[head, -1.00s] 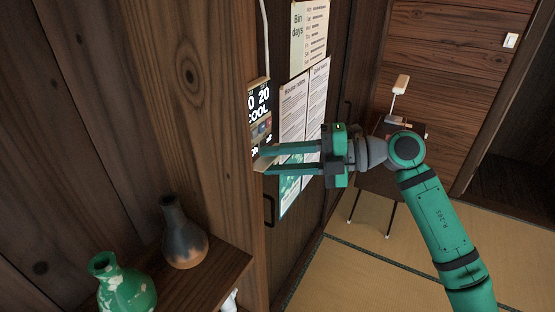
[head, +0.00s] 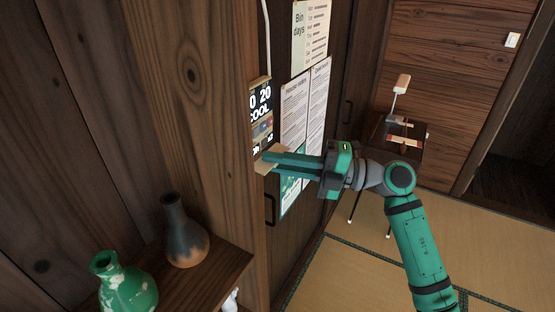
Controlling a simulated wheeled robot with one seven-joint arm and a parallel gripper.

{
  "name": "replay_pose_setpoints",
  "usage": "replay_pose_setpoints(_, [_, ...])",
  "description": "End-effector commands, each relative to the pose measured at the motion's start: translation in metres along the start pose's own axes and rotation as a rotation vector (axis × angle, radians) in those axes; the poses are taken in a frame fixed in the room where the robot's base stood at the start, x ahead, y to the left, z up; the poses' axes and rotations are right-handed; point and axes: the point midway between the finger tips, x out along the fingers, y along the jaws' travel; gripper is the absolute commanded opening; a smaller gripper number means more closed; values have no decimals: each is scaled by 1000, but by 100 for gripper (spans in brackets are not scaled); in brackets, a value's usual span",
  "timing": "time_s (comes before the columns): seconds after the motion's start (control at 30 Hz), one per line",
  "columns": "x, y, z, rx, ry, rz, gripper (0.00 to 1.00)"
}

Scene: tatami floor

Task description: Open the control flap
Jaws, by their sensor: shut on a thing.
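The control panel (head: 261,103) is mounted on the wooden wall, with a dark display reading "COOL" and small coloured buttons below it. Its beige flap (head: 267,163) sticks out from the panel's lower edge, tilted outward. My green gripper (head: 268,158) reaches in from the right, with its fingertips at the flap. The fingers are close together and shut on the flap. The fingers hide part of the flap and the lowest part of the panel.
Paper notices (head: 305,105) hang right of the panel. A dark handle (head: 269,210) sits below. A shelf (head: 222,262) at lower left holds a dark vase (head: 183,235) and a green vase (head: 124,284). A small table with a lamp (head: 402,85) stands behind my arm.

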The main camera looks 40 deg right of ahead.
Motion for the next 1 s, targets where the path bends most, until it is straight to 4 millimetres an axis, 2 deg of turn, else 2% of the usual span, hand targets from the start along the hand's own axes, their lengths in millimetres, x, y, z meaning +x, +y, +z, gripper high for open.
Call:
replay_pose_setpoints(0.03, [1,-7,0,-6,2,32,0])
replay_pose_setpoints(0.5, [6,-18,2,-123,3,306,0])
replay_pose_setpoints(1.0, [7,-20,3,-152,2,370,0])
